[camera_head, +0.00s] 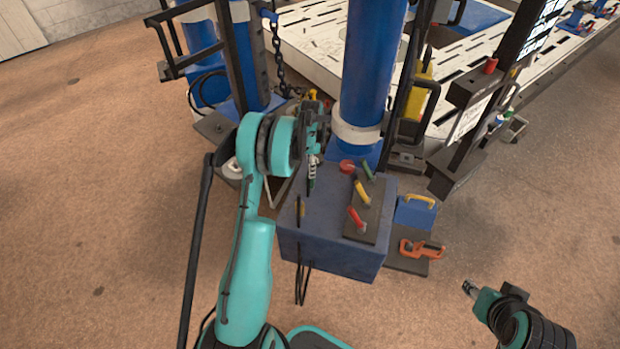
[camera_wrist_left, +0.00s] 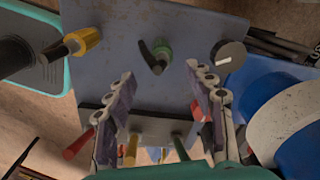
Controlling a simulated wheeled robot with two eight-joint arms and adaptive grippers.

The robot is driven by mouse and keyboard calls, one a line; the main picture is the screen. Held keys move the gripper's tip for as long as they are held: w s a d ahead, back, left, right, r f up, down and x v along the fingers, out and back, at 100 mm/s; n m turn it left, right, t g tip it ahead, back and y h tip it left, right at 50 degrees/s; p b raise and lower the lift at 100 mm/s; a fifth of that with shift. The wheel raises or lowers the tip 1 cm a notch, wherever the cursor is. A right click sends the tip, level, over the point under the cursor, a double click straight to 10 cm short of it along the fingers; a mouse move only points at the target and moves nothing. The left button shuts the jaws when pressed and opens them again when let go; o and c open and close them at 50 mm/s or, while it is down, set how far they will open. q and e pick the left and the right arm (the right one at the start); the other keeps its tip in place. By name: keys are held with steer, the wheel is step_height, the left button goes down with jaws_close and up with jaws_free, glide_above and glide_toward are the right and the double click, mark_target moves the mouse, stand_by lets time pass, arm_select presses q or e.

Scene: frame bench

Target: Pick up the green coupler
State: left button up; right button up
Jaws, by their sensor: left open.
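The green coupler (camera_wrist_left: 155,52) lies on the blue box top, with a bent black part attached, in the left wrist view. In the head view a small green piece (camera_head: 311,184), probably the coupler, shows just below my left gripper (camera_head: 314,160). In the wrist view my left gripper (camera_wrist_left: 163,100) is open. Its two fingers are spread apart, the coupler lies beyond their tips, and nothing is between them. My right gripper (camera_head: 469,287) is at the lower right of the head view, away from the box; its jaw opening is too small to tell.
On the box (camera_head: 325,250) are a yellow coupler (camera_wrist_left: 82,41), a black round part (camera_wrist_left: 228,57), a red round part (camera_head: 347,166) and a dark board with red (camera_head: 357,218), yellow (camera_head: 362,193) and green (camera_head: 367,171) handles. A blue column (camera_head: 368,65) stands behind.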

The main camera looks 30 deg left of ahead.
mark_target(310, 180)
arm_select(q)
steer(key=f, duration=0.3)
steer(key=f+b, duration=0.1)
steer(key=shift+a+f, duration=0.2)
steer(key=shift+a, duration=0.1)
step_height(310, 180, down, 5)
steer(key=b, duration=0.2)
steer(key=shift+w+f+b, duration=0.15)
steer(key=shift+b, duration=0.15)
steer(key=shift+c, duration=0.6)
jaws_close()
